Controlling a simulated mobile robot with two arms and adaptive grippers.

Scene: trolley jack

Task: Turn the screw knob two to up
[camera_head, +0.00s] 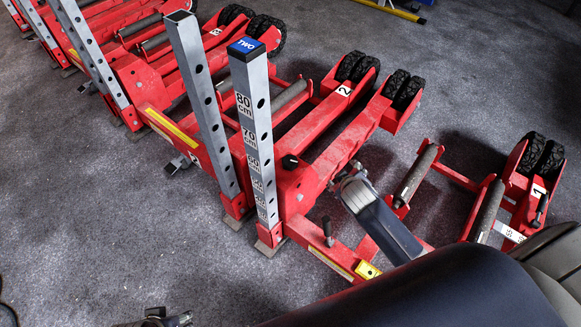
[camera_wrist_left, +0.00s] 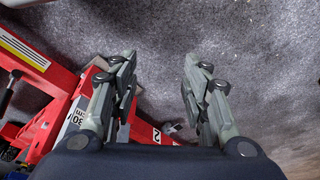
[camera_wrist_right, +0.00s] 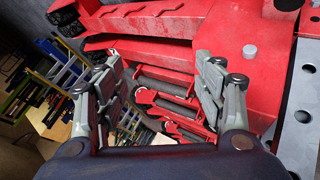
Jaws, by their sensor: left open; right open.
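The jack marked 2 is a red frame (camera_head: 330,150) with an upright grey post (camera_head: 252,130) capped by a blue TWO label (camera_head: 247,45). A small black knob (camera_head: 290,161) sits on the frame beside the post; I take it to be screw knob two. My right gripper (camera_head: 345,172) is right of the knob, apart from it. In the right wrist view that gripper (camera_wrist_right: 160,65) is open with nothing held, and a black part (camera_wrist_right: 287,4) shows at the top edge. My left gripper (camera_wrist_left: 157,62) is open and empty over grey floor; only its tip (camera_head: 165,318) shows in the head view.
A short grey peg (camera_head: 327,230) stands on the front red bar. A jack marked 1 (camera_head: 520,190) lies to the right, with rollers and black wheels. More red jacks (camera_head: 110,60) stand at the left.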

